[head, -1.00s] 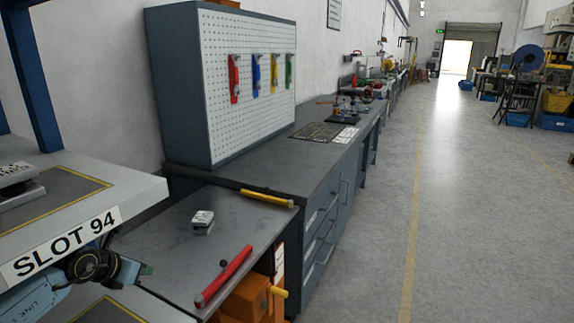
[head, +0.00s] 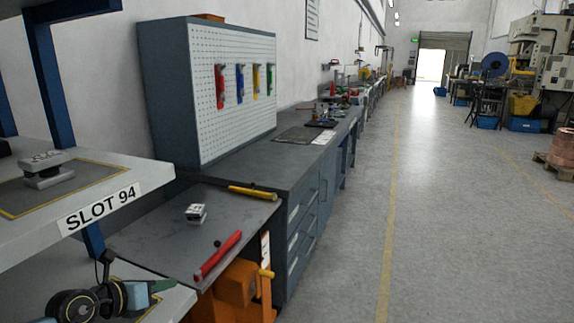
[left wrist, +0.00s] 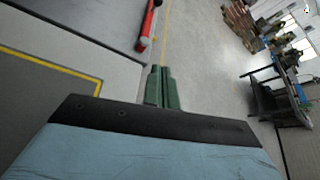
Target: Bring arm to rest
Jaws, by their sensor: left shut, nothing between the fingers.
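Most of the left arm behind the wrist is cut off or hidden by the shelf in the head view. My right gripper is in neither view.
A grey shelf rack (head: 145,174) stands close on the left, a metal block (head: 47,170) on its upper level. Beyond it is a low table (head: 150,240) with a red bar (head: 218,255) and a small block (head: 196,213). The aisle floor (head: 430,220) on the right is clear.

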